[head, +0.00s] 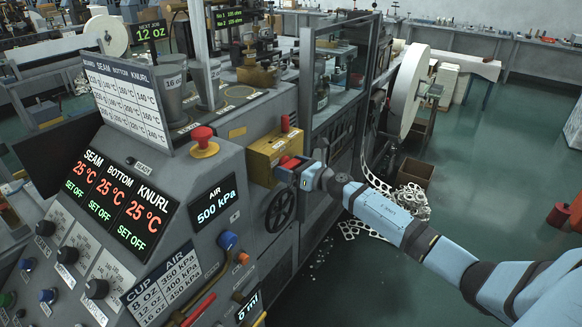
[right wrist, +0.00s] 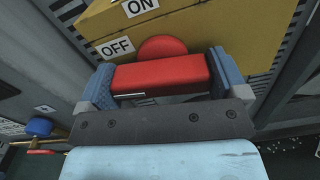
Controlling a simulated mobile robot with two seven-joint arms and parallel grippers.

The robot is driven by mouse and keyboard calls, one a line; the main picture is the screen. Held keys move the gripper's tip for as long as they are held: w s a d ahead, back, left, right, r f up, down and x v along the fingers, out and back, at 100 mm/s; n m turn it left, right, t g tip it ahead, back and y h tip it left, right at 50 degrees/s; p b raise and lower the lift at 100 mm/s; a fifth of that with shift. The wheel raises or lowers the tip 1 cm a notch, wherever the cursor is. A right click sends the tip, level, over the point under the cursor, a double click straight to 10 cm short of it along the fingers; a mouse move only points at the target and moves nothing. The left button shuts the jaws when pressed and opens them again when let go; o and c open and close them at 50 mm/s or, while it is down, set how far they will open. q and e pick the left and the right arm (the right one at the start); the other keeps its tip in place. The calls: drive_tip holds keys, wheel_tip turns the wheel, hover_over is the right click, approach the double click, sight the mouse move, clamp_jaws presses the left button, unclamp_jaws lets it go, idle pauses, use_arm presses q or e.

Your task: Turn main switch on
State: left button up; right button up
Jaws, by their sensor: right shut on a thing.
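The main switch is a yellow box (head: 262,158) on the machine's side, with a red handle (head: 289,162). In the right wrist view the yellow box (right wrist: 215,25) carries an ON label (right wrist: 140,6) at the top and an OFF label (right wrist: 115,47) lower left. My right gripper (head: 306,175) is at the box, shut on the red handle (right wrist: 160,75), with one blue finger at each end of the bar. A round red hub (right wrist: 162,47) shows behind the bar. My left gripper is not in view.
The sloped control panel (head: 120,200) left of the box shows 25 °C and SET OFF. A red mushroom button (head: 202,138), a black handwheel (head: 281,210) and a blue knob (head: 227,240) are nearby. Paper scrap (head: 408,200) lies on the floor at right; open floor lies beyond.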

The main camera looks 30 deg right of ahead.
drive_tip(key=m+p, duration=0.1)
drive_tip(key=m, duration=0.3)
drive_tip(key=shift+r+p, duration=0.2)
drive_tip(key=shift+p, duration=0.1)
drive_tip(key=m+p, duration=0.1)
drive_tip(key=m, duration=0.3)
drive_tip(key=m+p, duration=0.2)
drive_tip(key=m, duration=0.3)
drive_tip(key=shift+d+p, duration=0.15)
drive_tip(key=shift+p, duration=0.2)
drive_tip(key=shift+w+m+p, duration=0.1)
drive_tip(key=shift+m+p, duration=0.45)
drive_tip(key=shift+m, duration=1.05)
drive_tip(key=o, duration=0.6)
